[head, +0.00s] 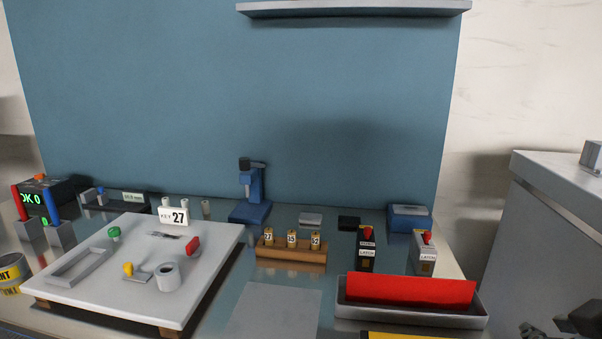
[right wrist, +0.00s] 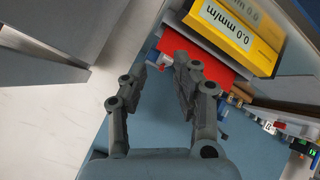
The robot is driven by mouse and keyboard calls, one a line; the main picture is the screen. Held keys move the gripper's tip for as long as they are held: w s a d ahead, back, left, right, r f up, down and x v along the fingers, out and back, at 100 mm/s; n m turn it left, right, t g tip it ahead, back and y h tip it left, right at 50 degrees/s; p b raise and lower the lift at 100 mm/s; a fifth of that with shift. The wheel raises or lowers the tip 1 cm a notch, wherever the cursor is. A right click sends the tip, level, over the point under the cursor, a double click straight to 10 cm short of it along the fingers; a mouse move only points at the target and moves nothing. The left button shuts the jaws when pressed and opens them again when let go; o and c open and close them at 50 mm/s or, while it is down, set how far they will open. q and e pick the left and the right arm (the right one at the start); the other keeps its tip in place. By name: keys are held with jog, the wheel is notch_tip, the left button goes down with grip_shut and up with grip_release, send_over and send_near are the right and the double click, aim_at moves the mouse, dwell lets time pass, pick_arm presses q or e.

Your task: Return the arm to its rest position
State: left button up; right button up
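My right gripper (right wrist: 160,72) points up the right wrist view with its two dark fingers apart and nothing between them. Beyond its fingertips are a red panel (right wrist: 198,62) and a yellow gauge (right wrist: 240,36) reading 0.0 mm/m. In the head view, only a dark part of my right gripper (head: 562,327) shows in the bottom right corner, clear of the grey tray. My left gripper is not in the head view.
A grey tray (head: 408,319) with a red panel (head: 410,290) stands front right. Two latch dispensers (head: 366,248), a wooden rack (head: 290,254) of numbered cylinders and a white board (head: 205,243) stand on the table. A grey cabinet (head: 560,185) is at right.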

jog(key=s+a+f+m+g+y, duration=0.1)
jog(key=s+a+f+g, duration=0.2)
jog(key=s, duration=0.3)
jog(key=s+a+f+m+g+y, duration=0.1)
jog(key=s+a+f+g+y, duration=0.15)
jog(key=s, duration=0.35)
notch_tip(320, 180, down, 34)
jog(key=s+d+g+b, duration=0.2)
jog(key=d+b, duration=0.1)
jog(key=b, duration=0.4)
jog(key=s+f+b, duration=0.3)
jog(key=s+f, duration=0.6)
jog(key=f, duration=0.2)
jog(key=s+f+g+b, duration=0.1)
jog(key=s+f+b, duration=0.2)
jog(key=s+f, duration=0.6)
notch_tip(320, 180, down, 3)
jog(key=shift+d+m+h, duration=0.35)
jog(key=shift+m, duration=0.05)
